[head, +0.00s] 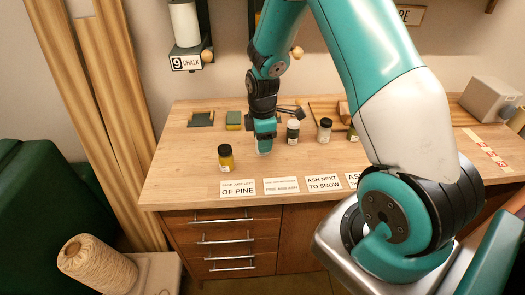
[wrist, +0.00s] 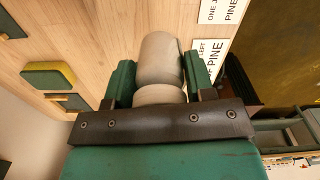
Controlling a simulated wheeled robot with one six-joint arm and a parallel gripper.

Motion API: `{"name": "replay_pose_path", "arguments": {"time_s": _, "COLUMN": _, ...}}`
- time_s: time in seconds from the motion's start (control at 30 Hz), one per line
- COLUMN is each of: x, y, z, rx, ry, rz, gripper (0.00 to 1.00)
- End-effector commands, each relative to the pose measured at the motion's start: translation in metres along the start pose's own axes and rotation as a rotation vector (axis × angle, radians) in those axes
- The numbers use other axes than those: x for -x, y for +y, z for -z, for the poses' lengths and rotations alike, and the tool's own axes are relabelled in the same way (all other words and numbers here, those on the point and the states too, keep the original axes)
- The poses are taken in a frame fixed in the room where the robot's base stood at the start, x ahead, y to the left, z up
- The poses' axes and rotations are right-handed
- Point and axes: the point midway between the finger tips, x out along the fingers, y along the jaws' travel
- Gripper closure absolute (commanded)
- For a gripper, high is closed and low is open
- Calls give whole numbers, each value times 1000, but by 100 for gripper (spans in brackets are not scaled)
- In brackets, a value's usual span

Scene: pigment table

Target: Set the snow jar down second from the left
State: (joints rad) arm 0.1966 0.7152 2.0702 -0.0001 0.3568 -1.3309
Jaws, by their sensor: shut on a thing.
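My gripper (head: 264,146) is shut on a pale, off-white jar, apparently the snow jar, which shows between the green fingers in the wrist view (wrist: 160,62). In the head view only its pale lower end shows, low over the table (head: 185,160). I cannot tell whether it touches the wood. A yellow jar with a black lid (head: 225,160) stands to its left, nearer the front. A dark jar with a pale band (head: 293,132) and a greyish-white jar with a dark lid (head: 325,131) stand to its right. A greenish jar (head: 352,134) is partly hidden by my arm.
Printed cards lie along the front edge, among them one reading "of pine" (head: 238,188) and "ash next to snow" (head: 323,184). A green and yellow sponge (head: 233,120) and a dark pad (head: 201,119) lie behind. Wood between yellow jar and gripper is clear.

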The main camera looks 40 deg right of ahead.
Motion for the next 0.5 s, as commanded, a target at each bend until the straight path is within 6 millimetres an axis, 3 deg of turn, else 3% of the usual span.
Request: {"name": "replay_pose_path", "arguments": {"time_s": 0.5, "x": -58, "y": 0, "z": 0, "rx": -1, "ry": 0, "rz": -1, "gripper": 77}}
